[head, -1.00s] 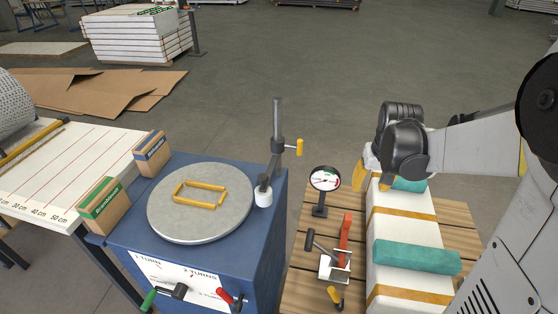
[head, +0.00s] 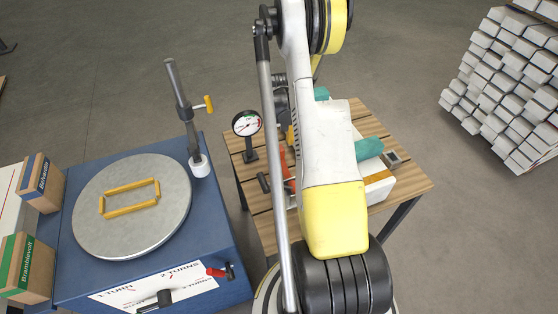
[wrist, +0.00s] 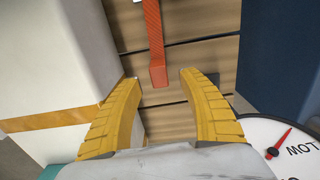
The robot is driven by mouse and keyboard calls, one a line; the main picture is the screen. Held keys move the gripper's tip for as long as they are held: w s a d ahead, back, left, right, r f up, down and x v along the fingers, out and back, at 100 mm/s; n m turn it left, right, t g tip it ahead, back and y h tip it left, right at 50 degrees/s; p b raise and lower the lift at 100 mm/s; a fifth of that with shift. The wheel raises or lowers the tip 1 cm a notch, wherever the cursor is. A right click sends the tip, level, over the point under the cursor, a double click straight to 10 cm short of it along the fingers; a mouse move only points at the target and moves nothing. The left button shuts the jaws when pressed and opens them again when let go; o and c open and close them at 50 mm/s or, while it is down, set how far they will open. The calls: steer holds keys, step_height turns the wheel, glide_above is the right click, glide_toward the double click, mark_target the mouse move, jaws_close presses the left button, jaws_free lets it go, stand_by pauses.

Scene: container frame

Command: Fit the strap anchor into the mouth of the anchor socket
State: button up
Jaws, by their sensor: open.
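An orange-red strap piece (wrist: 155,45) with a thicker block end lies over the wooden slats in the wrist view; I take it as the strap anchor. In the head view its red part (head: 285,165) shows beside my arm, partly hidden. My gripper (wrist: 160,78) is open and empty, its yellow fingers apart, with the block end just ahead between the fingertips. In the head view my arm hides most of the gripper. A small grey square metal piece (head: 393,158) with a dark opening sits at the table's right; I cannot tell if it is the anchor socket.
A white beam (wrist: 55,60) with an orange band is close left of the fingers. A dark blue side (wrist: 285,60) and the dial gauge (wrist: 285,145) are close right. The blue turntable bench (head: 60,260) stands left of the slatted table (head: 415,185).

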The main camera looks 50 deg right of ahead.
mark_target(280, 148)
step_height(280, 148, down, 5)
steer(key=shift+f+b, duration=0.15)
steer(key=shift+b, duration=1.05)
jaws_close()
